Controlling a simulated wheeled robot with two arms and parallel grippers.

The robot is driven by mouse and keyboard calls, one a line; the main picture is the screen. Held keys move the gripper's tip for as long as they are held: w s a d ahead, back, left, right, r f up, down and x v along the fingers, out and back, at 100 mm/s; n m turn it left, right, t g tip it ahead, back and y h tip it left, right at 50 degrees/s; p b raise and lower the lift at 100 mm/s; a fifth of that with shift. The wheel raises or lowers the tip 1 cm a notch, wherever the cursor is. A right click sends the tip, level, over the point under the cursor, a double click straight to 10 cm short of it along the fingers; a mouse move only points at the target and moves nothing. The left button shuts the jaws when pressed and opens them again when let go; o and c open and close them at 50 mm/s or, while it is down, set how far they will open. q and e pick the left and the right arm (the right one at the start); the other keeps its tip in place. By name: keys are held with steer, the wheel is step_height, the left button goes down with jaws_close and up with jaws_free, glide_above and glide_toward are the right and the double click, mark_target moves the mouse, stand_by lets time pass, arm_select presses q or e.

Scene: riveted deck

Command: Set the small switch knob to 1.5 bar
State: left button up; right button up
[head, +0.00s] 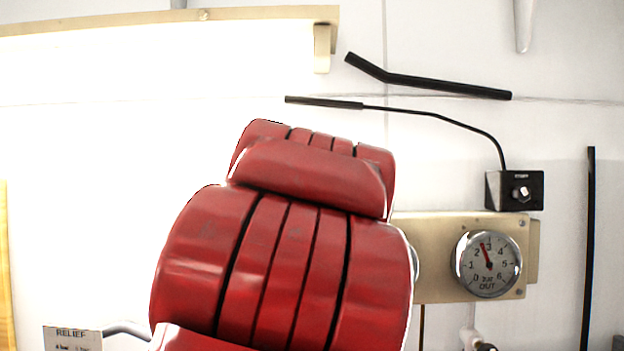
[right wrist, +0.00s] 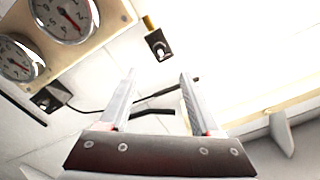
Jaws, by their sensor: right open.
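A black switch box with a small pale knob (head: 521,193) is on the wall at the right of the head view. The lettering above the knob is too small to read. A dark box (right wrist: 50,97) with a cable shows at the left of the right wrist view. A second small black switch (right wrist: 158,45) with a pale lever or knob is at the top middle there; I cannot tell its setting. A round gauge (head: 487,263) marked OUT has its red needle between 2 and 3. My right gripper (right wrist: 158,74) is open and empty, apart from both switches.
A large red padded seat back (head: 285,250) fills the middle of the head view and hides part of the gauge panel (head: 435,282). A RELIEF plate (head: 72,338) is at lower left. A bent black bar (head: 430,84) is on the wall.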

steer(key=s, duration=0.3)
steer(key=shift+d, duration=0.1)
stand_by(0.3)
